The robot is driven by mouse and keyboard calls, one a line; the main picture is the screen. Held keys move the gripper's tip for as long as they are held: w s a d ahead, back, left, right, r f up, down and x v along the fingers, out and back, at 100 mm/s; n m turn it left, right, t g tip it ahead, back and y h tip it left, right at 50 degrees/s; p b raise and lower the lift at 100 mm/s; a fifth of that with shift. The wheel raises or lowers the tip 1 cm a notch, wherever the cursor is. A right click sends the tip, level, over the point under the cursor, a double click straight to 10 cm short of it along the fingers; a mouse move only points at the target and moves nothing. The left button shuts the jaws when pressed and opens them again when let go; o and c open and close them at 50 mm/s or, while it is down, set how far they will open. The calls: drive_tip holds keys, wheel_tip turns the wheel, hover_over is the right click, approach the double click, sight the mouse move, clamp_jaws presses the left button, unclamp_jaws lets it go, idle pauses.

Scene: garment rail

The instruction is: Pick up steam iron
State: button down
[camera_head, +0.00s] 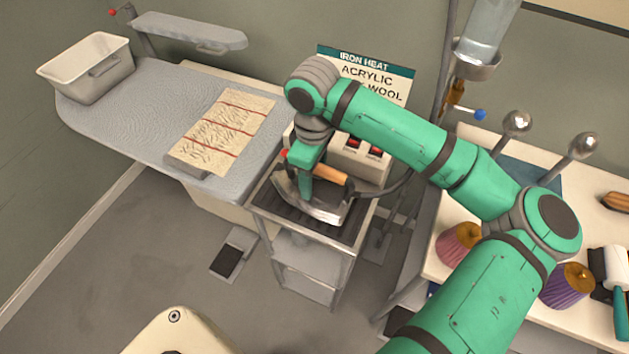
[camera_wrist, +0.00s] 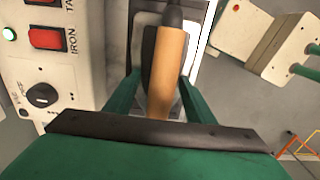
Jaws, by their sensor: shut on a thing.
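The steam iron (camera_head: 318,207) has a metal body and an orange-brown wooden handle. It is at the small metal stand with a dark ribbed top (camera_head: 347,232), below the control box. I cannot tell whether its sole touches the ribs. My gripper (camera_head: 306,190) reaches down over the iron and is shut on its handle. In the wrist view the wooden handle (camera_wrist: 168,70) runs between the two green fingers of my gripper (camera_wrist: 160,98). My gripper and arm hide part of the iron.
A control box with red switches (camera_wrist: 42,50) stands close behind the iron. The ironing board (camera_head: 130,125) at left bears a cloth (camera_head: 222,130) and a grey bin (camera_head: 88,68). A white table with thread cones (camera_head: 462,245) is at right. A pedal (camera_head: 232,255) lies on the floor.

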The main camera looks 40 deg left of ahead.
drive_tip(key=s+a+r, duration=0.3)
drive_tip(key=s+r, duration=0.7)
drive_tip(key=s, duration=0.3)
drive_tip(key=shift+s+r, duration=0.2)
drive_tip(key=shift+r, duration=0.2)
drive_tip(key=c, duration=1.7)
unclamp_jaws()
drive_tip(key=shift+c, duration=1.1)
